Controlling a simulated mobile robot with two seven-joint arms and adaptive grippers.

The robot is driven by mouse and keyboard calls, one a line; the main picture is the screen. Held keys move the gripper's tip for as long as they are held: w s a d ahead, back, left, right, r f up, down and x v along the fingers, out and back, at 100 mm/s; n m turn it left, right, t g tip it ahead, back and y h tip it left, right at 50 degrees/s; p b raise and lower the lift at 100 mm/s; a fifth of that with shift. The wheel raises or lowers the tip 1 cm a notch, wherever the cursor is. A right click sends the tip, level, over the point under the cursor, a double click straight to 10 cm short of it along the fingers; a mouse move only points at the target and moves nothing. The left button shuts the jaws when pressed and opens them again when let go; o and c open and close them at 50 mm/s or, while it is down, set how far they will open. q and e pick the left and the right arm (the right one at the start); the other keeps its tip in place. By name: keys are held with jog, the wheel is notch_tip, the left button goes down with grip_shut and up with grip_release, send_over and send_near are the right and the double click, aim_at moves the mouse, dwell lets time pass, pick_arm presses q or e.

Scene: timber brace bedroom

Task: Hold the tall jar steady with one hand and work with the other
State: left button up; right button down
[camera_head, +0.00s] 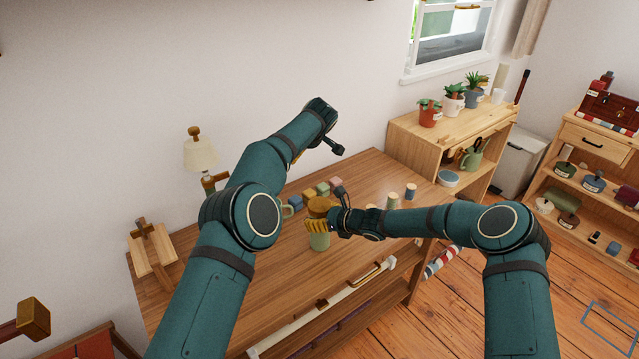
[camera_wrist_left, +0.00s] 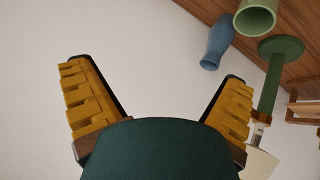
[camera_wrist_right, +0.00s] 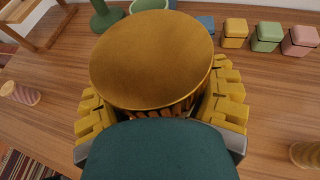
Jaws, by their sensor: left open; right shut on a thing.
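The tall jar (camera_head: 319,241) has a pale green body and a round ochre-brown lid (camera_wrist_right: 152,58). It stands upright on the wooden table. My right gripper (camera_head: 318,226) is shut on the jar just below the lid; the lid hides much of the grip in the right wrist view. My left gripper (camera_wrist_left: 155,78) is open and empty, raised above the back of the table, away from the jar. The left wrist view faces the wall, and the head view shows little of its fingers.
Several coloured blocks (camera_head: 309,194) lie behind the jar. Small cylinders (camera_head: 393,201) stand to the right. A lamp (camera_head: 199,153) and a wooden stand (camera_head: 151,250) are at the left. A shelf with potted plants (camera_head: 453,102) stands beyond the table's right end.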

pick_arm(q)
jog(key=s+d+f+m+g+h, duration=0.1)
jog(key=s+f+g, duration=0.3)
jog(key=s, duration=0.2)
jog(key=m+g+h, duration=0.2)
jog(key=g, duration=0.2)
send_over(320, 204)
jog(key=shift+w+a+f, duration=0.1)
jog(key=shift+f, duration=4.25)
jog(key=c, duration=1.3)
jog(key=n, duration=0.6)
jog(key=shift+r, duration=0.15)
